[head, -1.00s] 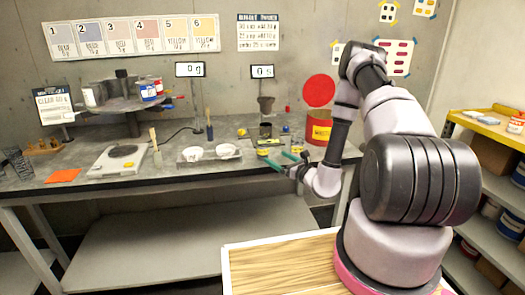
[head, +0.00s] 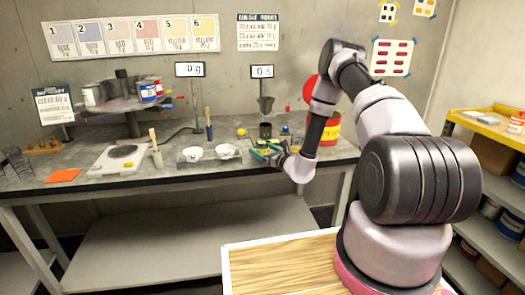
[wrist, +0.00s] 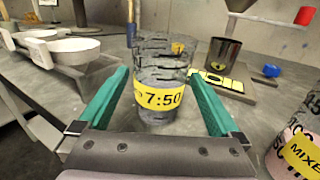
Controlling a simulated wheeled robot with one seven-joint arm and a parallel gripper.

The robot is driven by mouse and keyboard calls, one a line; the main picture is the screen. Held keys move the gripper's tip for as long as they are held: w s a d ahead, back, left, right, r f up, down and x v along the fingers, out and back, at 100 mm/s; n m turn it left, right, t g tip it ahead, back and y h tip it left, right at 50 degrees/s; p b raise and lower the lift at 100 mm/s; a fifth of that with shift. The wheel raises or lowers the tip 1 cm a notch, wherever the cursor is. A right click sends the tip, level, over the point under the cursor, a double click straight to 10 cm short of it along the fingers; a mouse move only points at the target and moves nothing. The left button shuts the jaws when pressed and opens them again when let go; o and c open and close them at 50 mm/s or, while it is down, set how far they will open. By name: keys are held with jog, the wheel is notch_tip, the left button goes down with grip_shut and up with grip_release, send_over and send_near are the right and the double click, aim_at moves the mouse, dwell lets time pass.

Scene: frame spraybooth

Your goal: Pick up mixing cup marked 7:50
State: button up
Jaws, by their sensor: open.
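The mixing cup marked 7:50 (wrist: 162,101) is a clear upright cup with dark scale marks and a yellow band. It stands on the grey bench in the wrist view. My gripper (wrist: 157,78) is open, its two green fingers left and right of the cup in the picture, with visible gaps to it. How deep the cup sits between the fingers is hard to tell. In the head view my gripper (head: 264,153) is low over the bench's front edge, and the cup cannot be made out clearly there.
Two white bowls (wrist: 77,50) stand at the left. A dark metal cup (wrist: 222,56) stands behind on the right, near a blue piece (wrist: 271,70). A container with a yellow MIXED label (wrist: 302,152) is close at the lower right. A red bin (head: 330,133) is at the bench's right end.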

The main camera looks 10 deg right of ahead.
jog(key=c, duration=1.5)
jog(key=shift+r, duration=0.1)
